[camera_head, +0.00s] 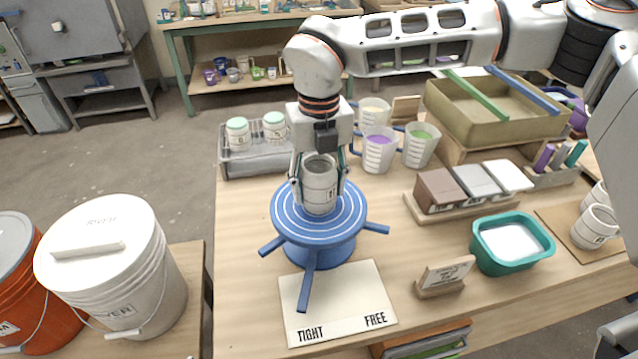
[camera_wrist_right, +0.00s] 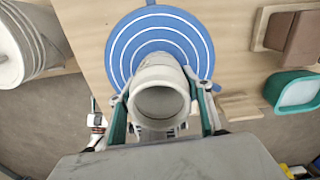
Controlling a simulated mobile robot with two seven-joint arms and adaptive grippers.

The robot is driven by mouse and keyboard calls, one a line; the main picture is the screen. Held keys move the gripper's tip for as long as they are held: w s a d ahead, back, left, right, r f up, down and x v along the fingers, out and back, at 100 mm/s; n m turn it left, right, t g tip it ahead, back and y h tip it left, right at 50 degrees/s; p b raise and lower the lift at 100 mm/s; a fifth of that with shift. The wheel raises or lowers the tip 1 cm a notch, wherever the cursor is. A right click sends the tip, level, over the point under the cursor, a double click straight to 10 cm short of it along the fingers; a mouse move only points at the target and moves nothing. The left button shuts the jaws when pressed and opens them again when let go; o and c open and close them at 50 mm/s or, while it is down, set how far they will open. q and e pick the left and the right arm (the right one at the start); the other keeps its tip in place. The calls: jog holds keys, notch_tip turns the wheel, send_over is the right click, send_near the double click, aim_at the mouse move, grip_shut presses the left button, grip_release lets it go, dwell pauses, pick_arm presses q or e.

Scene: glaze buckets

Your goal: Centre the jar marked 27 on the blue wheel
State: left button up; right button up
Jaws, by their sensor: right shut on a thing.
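The blue wheel (camera_head: 288,226) with white rings stands on the table, its handles sticking out at the front. A dark mark on the jar is too small to read. In the wrist view the jar (camera_wrist_right: 160,100) sits between the fingers at the near edge of the wheel (camera_wrist_right: 160,38). Whether its base touches the wheel is unclear. My left gripper is out of view.
A card reading TIGHT and FREE (camera_head: 345,310) lies in front of the wheel. A metal tray (camera_head: 265,165) with two lidded jars stands behind left, measuring jugs (camera_head: 378,155) behind. A teal tub (camera_head: 480,262) and a small sign (camera_head: 445,275) are to the right.

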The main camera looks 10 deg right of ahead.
jog(key=shift+f, duration=0.1)
jog(key=o, duration=1.4)
jog(key=shift+o, duration=0.2)
